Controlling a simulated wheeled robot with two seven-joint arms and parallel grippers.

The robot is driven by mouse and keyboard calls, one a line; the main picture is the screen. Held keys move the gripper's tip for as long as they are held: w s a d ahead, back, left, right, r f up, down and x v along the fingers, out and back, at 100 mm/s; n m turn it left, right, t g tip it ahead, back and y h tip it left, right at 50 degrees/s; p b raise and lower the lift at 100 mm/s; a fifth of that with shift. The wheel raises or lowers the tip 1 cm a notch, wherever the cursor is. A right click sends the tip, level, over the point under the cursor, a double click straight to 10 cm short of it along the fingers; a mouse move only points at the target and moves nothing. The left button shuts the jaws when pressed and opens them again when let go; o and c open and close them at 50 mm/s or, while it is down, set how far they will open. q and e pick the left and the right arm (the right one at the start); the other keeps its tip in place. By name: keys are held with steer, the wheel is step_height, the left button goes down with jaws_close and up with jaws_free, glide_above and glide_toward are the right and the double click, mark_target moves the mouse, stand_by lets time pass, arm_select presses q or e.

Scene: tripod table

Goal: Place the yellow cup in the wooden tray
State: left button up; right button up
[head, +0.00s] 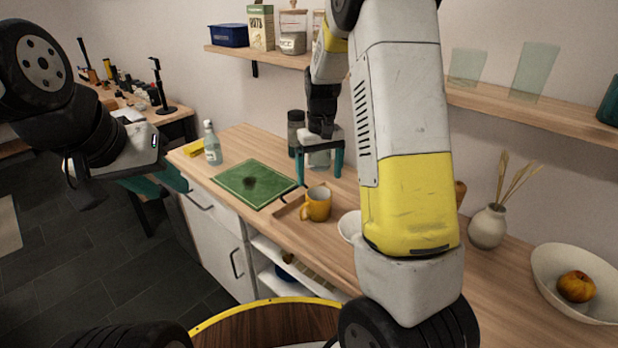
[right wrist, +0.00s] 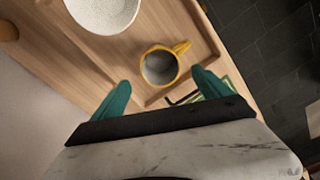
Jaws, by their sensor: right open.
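The tray's rim (head: 286,209) shows left of the cup in the head view. My right gripper (head: 319,178) is open and empty, just above and behind the cup; in the right wrist view its fingertips (right wrist: 160,78) are spread on either side below the cup. My left gripper (head: 178,192) hangs away from the counter; its finger gap is unclear.
A white bowl (right wrist: 102,12) is close beside the cup, partly hidden by my right arm in the head view. A vase (head: 488,227) and fruit bowl (head: 560,262) stand right.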

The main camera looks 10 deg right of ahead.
steer(key=s+r+t+y, duration=0.2)
steer(key=s+r+t, duration=0.1)
steer(key=s+r, duration=0.85)
steer(key=s+a+r+t, duration=0.1)
steer(key=s+r, duration=0.1)
steer(key=s, duration=0.4)
steer(key=s+a+r+m+t, duration=0.1)
steer(key=s+r+t, duration=0.1)
steer(key=s, duration=0.5)
steer(key=shift+a+r, duration=0.15)
steer(key=shift+r, duration=0.65)
